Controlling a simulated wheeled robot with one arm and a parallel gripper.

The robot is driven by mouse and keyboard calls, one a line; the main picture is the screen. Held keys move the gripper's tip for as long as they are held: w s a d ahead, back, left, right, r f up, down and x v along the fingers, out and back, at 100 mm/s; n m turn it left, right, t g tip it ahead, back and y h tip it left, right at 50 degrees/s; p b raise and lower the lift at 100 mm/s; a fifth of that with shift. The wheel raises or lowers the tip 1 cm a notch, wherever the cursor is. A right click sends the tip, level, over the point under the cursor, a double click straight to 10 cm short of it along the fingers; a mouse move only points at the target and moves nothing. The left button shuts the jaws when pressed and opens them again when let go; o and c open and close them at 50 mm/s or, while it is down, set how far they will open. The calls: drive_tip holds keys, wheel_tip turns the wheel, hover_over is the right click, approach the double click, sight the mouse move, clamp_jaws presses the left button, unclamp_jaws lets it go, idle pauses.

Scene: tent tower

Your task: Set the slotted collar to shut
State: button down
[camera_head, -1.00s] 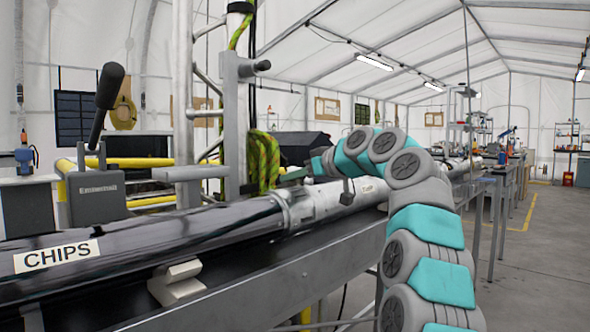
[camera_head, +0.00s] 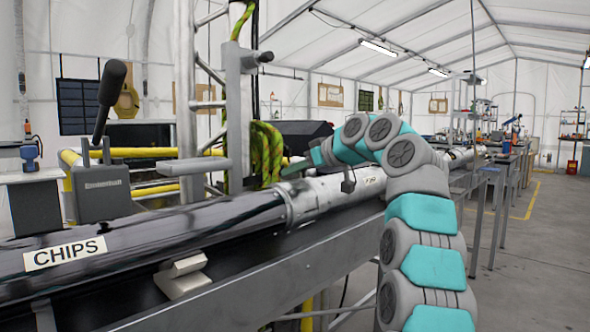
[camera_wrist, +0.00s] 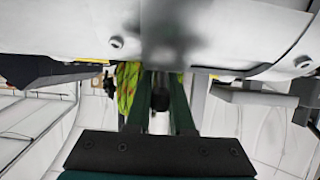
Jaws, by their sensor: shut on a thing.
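The slotted collar (camera_head: 312,200) is the silver-grey sleeve around the long pipe, right of the dark section labelled CHIPS. My gripper (camera_head: 293,169) reaches over the pipe to the collar's far side. In the wrist view, the pale collar surface with bolt heads (camera_wrist: 175,35) fills the top. The two dark green fingers of my gripper (camera_wrist: 160,100) point at it, shut on a dark rounded knob (camera_wrist: 160,96) between them.
The dark pipe (camera_head: 150,235) runs along a grey metal bench rail (camera_head: 290,280). A grey post (camera_head: 238,120) with a yellow-green rope (camera_head: 265,155) stands close behind the collar. A lever box (camera_head: 102,190) stands at left. The floor at right (camera_head: 535,260) is clear.

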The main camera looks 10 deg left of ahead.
sight(313, 182)
drive_tip(key=shift+w+a+f+p, duration=0.3)
drive_tip(key=shift+a+f, duration=0.15)
drive_tip(key=shift+f, duration=0.1)
idle(1.0)
drive_tip(key=c, duration=0.8)
unclamp_jaws()
drive_tip(key=shift+r, duration=0.15)
drive_tip(key=shift+d+r, duration=0.1)
drive_tip(key=b+v, duration=0.1)
drive_tip(key=v, duration=0.6)
drive_tip(key=shift+s+d+r, duration=0.15)
drive_tip(key=shift+s+d, duration=0.1)
